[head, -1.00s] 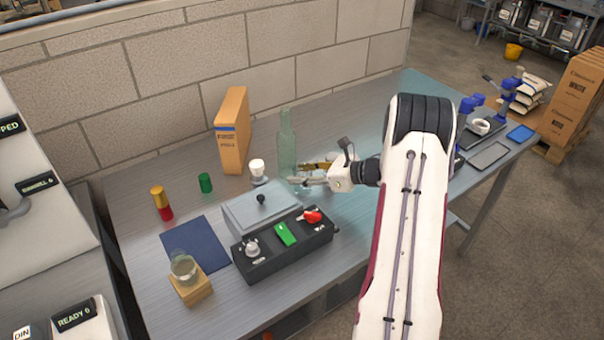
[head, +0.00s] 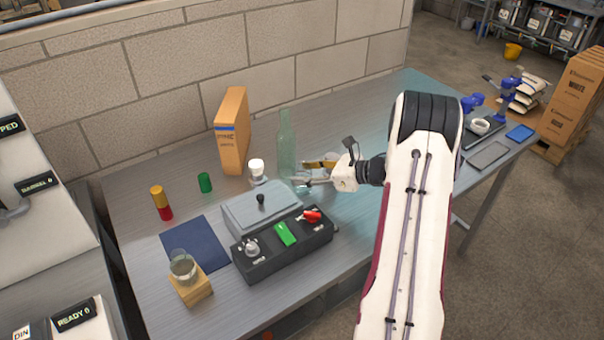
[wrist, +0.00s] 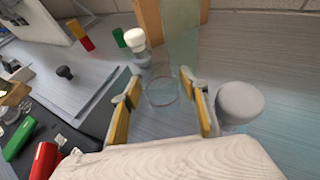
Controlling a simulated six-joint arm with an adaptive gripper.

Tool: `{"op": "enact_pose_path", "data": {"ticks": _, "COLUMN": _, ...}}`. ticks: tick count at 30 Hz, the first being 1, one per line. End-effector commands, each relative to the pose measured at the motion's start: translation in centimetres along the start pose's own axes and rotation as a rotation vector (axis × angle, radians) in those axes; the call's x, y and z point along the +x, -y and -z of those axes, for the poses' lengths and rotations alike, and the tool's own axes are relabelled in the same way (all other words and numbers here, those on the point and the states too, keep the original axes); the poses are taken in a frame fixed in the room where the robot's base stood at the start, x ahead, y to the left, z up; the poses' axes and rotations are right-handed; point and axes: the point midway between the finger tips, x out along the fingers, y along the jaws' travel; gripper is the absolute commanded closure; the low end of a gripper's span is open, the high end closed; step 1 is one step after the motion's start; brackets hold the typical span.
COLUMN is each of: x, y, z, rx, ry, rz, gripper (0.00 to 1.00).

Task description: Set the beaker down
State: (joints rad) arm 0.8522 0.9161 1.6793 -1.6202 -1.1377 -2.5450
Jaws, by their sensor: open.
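A clear glass beaker (wrist: 163,92) stands on the grey bench, between and just beyond my finger pads in the wrist view; its faint rim ring is what shows best. In the head view it is hard to make out beside the fingers. My gripper (wrist: 164,104) is open, with one yellow-padded finger on each side of the beaker and gaps to the glass. My gripper also shows in the head view (head: 312,174), low over the bench, right of the tall green bottle (head: 286,145).
A white-capped jar (head: 257,169) and an orange box (head: 232,132) stand left of the bottle. A black control box (head: 285,242) sits in front. Another glass (head: 183,267) stands on a wooden block (head: 193,289). A pale round-topped thing (wrist: 240,103) is close right of my fingers.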

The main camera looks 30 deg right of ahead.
Motion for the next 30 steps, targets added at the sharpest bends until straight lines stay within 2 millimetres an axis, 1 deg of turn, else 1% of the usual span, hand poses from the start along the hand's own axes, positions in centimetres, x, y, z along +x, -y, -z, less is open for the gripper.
{"op": "enact_pose_path", "data": {"ticks": 12, "x": -6.3, "y": 0.1, "z": 0.0, "rx": 0.0, "ry": 0.0, "rz": 0.004, "gripper": 0.55}}
{"op": "enact_pose_path", "data": {"ticks": 18, "x": -8.8, "y": 0.1, "z": 0.0, "rx": -0.002, "ry": -0.001, "rz": 0.002, "gripper": 0.55}}
{"op": "enact_pose_path", "data": {"ticks": 24, "x": -10.2, "y": 0.0, "z": 0.0, "rx": 0.0, "ry": 0.0, "rz": 0.0, "gripper": 0.55}}
{"op": "enact_pose_path", "data": {"ticks": 30, "x": -10.6, "y": 0.0, "z": 0.0, "rx": 0.0, "ry": -0.001, "rz": -0.001, "gripper": 0.55}}
